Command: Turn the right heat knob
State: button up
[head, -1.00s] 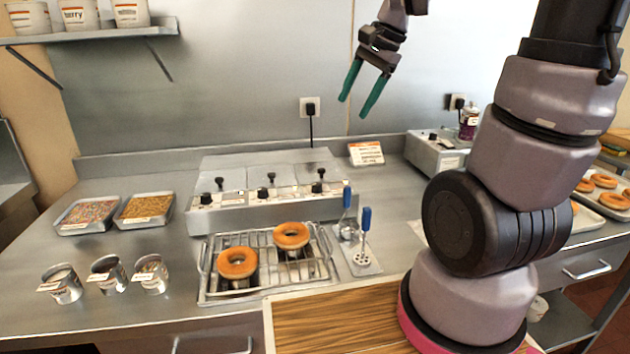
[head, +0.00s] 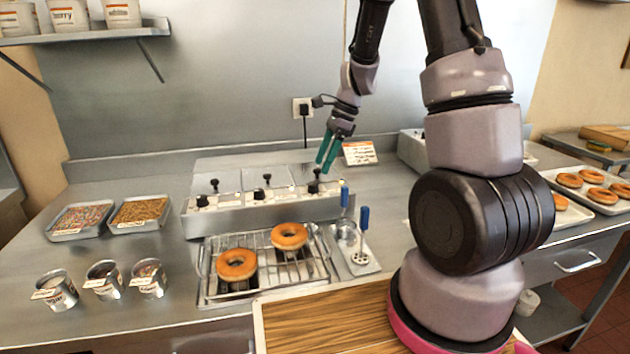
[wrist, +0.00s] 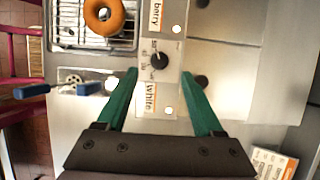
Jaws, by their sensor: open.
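The right heat knob (head: 314,187) is a small black knob at the right end of the steel warmer's front panel (head: 262,213). In the wrist view the knob (wrist: 159,61) shows from above, with dial marks beside it and a "white" label (wrist: 151,99) close by. My gripper (head: 323,165) is open and points down just above the right end of the warmer. In the wrist view its green fingertips (wrist: 160,73) lie on either side of the knob's line, with the knob slightly beyond them. I see no contact with the knob.
Black lid handles (head: 267,178) stand behind the knobs; one (wrist: 202,82) is near a fingertip. A sign (head: 359,153) stands behind right.

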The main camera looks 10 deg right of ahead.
aim_at(314, 184)
jog(key=x, duration=0.6)
jog(key=shift+f, duration=0.3)
grip_shut()
jog(key=shift+n, duration=0.3)
jog(key=n, duration=0.1)
jog(key=n+g, duration=0.1)
jog(key=n, duration=0.1)
jog(key=shift+w+a+n+g, duration=0.1)
jog(key=shift+w+n+g, duration=0.05)
jog(key=shift+n+g, duration=0.15)
jog(key=shift+n+g+h, duration=0.35)
jog(key=shift+n, duration=0.8)
jog(key=shift+n+g+h, duration=0.35)
jog(key=shift+n, duration=0.8)
